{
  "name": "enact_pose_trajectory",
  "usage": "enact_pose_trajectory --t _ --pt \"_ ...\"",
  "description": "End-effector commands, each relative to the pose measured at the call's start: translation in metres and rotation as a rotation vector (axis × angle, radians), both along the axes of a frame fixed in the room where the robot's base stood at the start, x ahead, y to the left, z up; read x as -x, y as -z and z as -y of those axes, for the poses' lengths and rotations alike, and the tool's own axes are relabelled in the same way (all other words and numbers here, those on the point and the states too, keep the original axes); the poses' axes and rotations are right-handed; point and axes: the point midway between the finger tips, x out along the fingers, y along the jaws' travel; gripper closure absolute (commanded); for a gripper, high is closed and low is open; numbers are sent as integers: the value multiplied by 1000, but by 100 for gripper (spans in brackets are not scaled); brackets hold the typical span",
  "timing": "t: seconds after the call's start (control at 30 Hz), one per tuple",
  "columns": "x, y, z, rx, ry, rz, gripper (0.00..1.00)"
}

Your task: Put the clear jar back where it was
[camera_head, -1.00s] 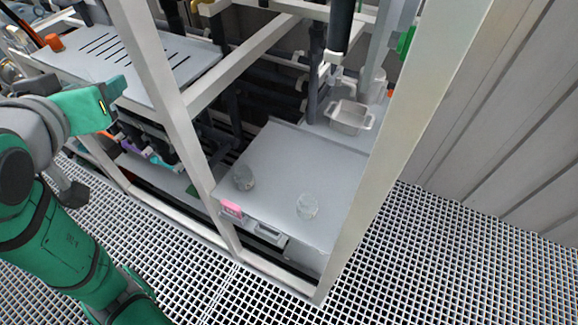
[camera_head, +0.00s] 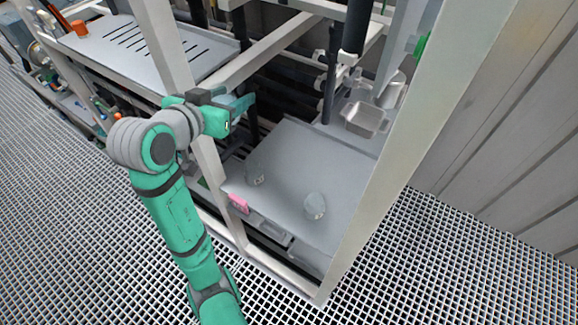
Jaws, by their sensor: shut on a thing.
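My gripper (camera_head: 238,100) is at the end of the green and grey arm, in front of the rack's upright post and higher than the lower shelf. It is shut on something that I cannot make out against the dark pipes. A clear, greyish jar (camera_head: 315,206) stands on the lower grey shelf (camera_head: 290,155), near its front right. My gripper is apart from both jars. I cannot tell which jar the task means.
The pale rack post (camera_head: 165,45) rises beside my gripper, and a wide post (camera_head: 425,130) bounds the shelf on the right. A metal tray (camera_head: 365,118) stands at the back right. A pink block (camera_head: 239,203) is at the shelf's front edge. The shelf's middle is clear.

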Motion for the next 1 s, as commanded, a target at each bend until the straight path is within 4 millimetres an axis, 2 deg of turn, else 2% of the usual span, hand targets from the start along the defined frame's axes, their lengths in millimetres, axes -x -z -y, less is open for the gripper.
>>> enact_pose_trajectory --t 0.03,0.3,0.5,0.6,0.7,1.0 --pt "-5 25 10 8 38 -9 82" --pt "-14 142 65 9 209 -10 82" --pt "-6 216 103 6 291 -7 82" --pt "0 241 114 3 312 -4 82" --pt "3 254 121 1 324 -1 82" --pt "5 273 124 -1 329 -1 82"
